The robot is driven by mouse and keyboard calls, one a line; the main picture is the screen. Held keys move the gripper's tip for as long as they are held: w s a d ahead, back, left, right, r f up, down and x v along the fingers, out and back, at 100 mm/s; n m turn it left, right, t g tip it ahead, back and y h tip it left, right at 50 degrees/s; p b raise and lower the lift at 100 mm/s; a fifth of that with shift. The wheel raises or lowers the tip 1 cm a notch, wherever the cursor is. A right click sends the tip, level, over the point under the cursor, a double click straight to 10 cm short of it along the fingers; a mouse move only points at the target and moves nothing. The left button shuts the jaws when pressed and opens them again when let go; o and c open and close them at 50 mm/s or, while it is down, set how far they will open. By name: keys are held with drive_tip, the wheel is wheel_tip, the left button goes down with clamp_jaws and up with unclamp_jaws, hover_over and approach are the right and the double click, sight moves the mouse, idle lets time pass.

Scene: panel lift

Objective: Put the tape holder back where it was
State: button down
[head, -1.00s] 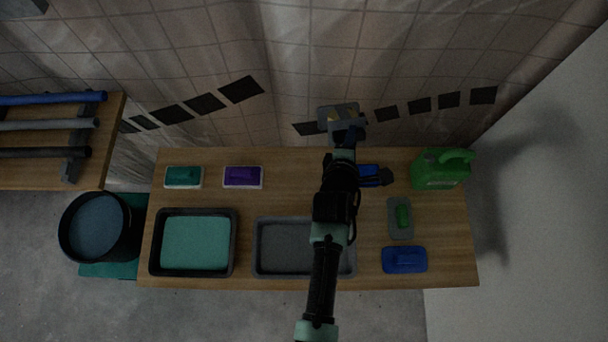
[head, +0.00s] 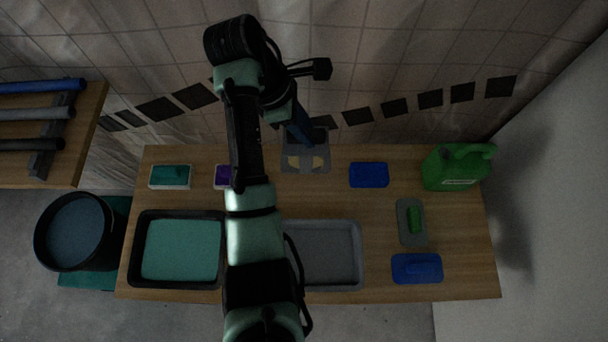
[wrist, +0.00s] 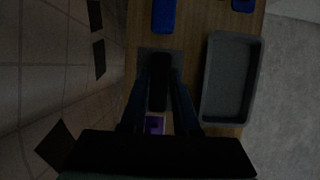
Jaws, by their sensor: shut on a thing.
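The tape holder, as I take it, is a grey piece with pale yellow patches (head: 292,165) at the back middle of the wooden table. In the wrist view a grey plate (wrist: 146,58) with a dark middle part shows between my fingers. My gripper (head: 303,142) is shut on it from above; its blue fingers also show in the wrist view (wrist: 159,88). The piece overlaps the table's back edge in the head view. I cannot tell whether it touches the table top. My arm hides part of the table's middle.
The wooden table (head: 385,210) holds a grey tray (head: 333,288), a teal-filled tray (head: 180,250), teal (head: 170,176) and purple (head: 221,178) pads, blue pads (head: 369,175) (head: 417,268), a green-handled float (head: 411,222) and a green jug (head: 455,168). A tiled wall stands behind.

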wheel_tip(320, 180, down, 5)
drive_tip(key=b, duration=0.4)
drive_tip(key=shift+a, duration=0.1)
drive_tip(key=shift+f+b, duration=0.6)
drive_tip(key=shift+f, duration=1.8)
drive_tip(key=c, duration=0.7)
unclamp_jaws()
drive_tip(key=shift+s, duration=0.1)
drive_tip(key=shift+o, duration=0.2)
drive_tip(key=p+v, duration=0.7)
drive_tip(key=v, duration=0.5)
